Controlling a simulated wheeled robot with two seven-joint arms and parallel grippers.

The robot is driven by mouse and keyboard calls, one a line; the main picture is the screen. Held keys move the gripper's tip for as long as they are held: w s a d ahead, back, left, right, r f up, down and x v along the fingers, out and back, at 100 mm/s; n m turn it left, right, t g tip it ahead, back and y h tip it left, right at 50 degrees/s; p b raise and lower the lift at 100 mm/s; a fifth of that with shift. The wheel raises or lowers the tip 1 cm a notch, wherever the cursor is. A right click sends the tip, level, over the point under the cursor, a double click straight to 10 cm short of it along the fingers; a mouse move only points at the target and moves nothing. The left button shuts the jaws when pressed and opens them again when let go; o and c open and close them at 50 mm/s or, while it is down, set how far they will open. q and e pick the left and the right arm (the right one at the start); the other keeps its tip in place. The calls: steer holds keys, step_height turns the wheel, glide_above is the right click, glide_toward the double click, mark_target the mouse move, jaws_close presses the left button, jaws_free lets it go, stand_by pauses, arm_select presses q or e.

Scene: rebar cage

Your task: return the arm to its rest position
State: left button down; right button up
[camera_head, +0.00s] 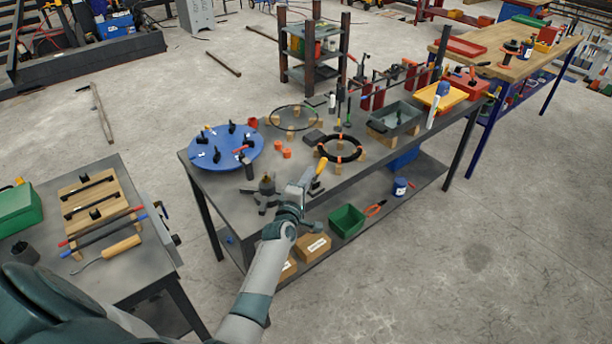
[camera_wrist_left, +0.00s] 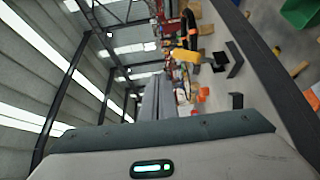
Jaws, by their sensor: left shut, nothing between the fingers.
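My left arm comes in from the bottom of the head view and reaches over the front edge of the long grey workbench (camera_head: 225,185). In the left wrist view the pale wrist housing (camera_wrist_left: 160,150) with a lit green indicator fills the bottom, and the bench runs tilted on the right. My right gripper is not in view.
The bench carries a blue round plate (camera_head: 222,148), a black ring (camera_head: 341,148) on blocks and a grey tray (camera_head: 396,118). Below it are a green bin (camera_head: 347,220) and cardboard boxes (camera_head: 313,247). A smaller table (camera_head: 150,240) stands at left. Floor at right is clear.

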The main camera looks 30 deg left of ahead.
arm_select(q)
steer(key=shift+f, duration=0.1)
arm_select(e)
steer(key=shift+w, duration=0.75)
arm_select(q)
steer(key=shift+f, duration=0.1)
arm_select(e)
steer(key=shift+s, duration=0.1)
